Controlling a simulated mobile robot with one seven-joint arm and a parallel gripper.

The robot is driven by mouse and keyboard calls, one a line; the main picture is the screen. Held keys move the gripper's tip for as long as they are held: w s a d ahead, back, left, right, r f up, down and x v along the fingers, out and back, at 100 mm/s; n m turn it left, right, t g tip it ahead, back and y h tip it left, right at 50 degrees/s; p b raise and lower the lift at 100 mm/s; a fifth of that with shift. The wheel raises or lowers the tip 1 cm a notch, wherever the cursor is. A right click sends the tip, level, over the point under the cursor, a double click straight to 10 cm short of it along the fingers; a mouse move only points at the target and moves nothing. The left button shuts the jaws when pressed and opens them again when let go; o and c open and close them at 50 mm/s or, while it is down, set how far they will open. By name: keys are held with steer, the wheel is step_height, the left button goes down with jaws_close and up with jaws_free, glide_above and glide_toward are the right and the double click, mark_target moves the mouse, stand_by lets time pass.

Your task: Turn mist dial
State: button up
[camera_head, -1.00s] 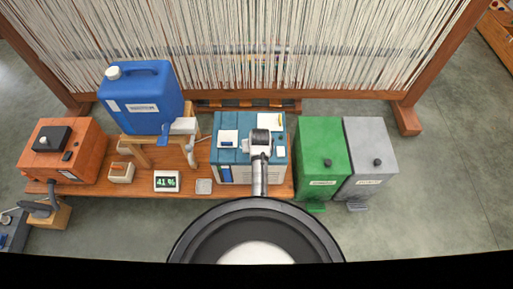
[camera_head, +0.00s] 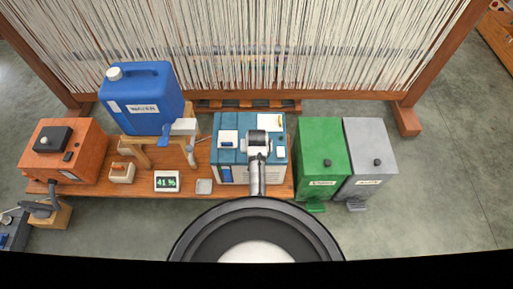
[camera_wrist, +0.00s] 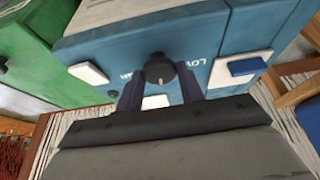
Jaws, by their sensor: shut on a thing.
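The mist dial (camera_wrist: 160,68) is a dark round knob with a pale pointer mark on the front of a blue-teal box, and it shows in the wrist view. My gripper (camera_wrist: 162,82) has its two dark fingers on either side of the dial, shut on it. In the head view the blue box (camera_head: 222,173) stands on the wooden bench, and my arm and gripper (camera_head: 257,155) reach over its front. The dial is hidden there by my arm. Part of a printed word shows beside the dial in the wrist view.
A green bin (camera_head: 321,150) and a grey bin (camera_head: 370,150) stand right of the box. A blue water jug (camera_head: 142,95) on a wooden stand, a display reading 41 % (camera_head: 167,181) and an orange box (camera_head: 62,160) are left. A strung loom (camera_head: 250,50) stands behind.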

steer(key=m, duration=0.1)
steer(key=m+h, duration=0.1)
steer(key=m, duration=0.1)
steer(key=m+h+p, duration=0.1)
steer(key=m, duration=0.1)
steer(key=shift+w+a, duration=0.1)
steer(key=shift+a, duration=0.15)
steer(key=m, duration=0.2)
steer(key=m+g+h+b, duration=0.1)
steer(key=m, duration=0.2)
steer(key=shift+w+a+m+g, duration=0.1)
steer(key=shift+m+g, duration=0.2)
steer(key=shift+h, duration=0.3)
steer(key=o, duration=1)
steer(key=b+v, duration=0.1)
steer(key=v, duration=1.3)
steer(key=shift+w, duration=0.1)
